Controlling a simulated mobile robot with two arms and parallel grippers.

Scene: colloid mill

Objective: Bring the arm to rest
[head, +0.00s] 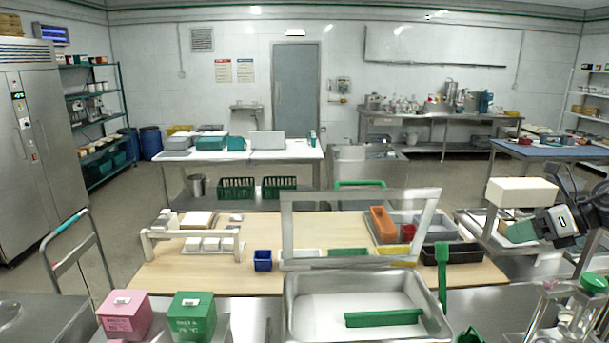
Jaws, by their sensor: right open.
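My right arm comes in at the right edge, dark with a pale-labelled wrist. My left gripper is not in view.
A steel basin (302,310) with a green bar (384,318) stands in front. A clear framed screen (357,228) rises mid-bench. Pink (125,315) and green (191,317) boxes sit front left. A glass apparatus with a green cap (593,284) stands below my right arm.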

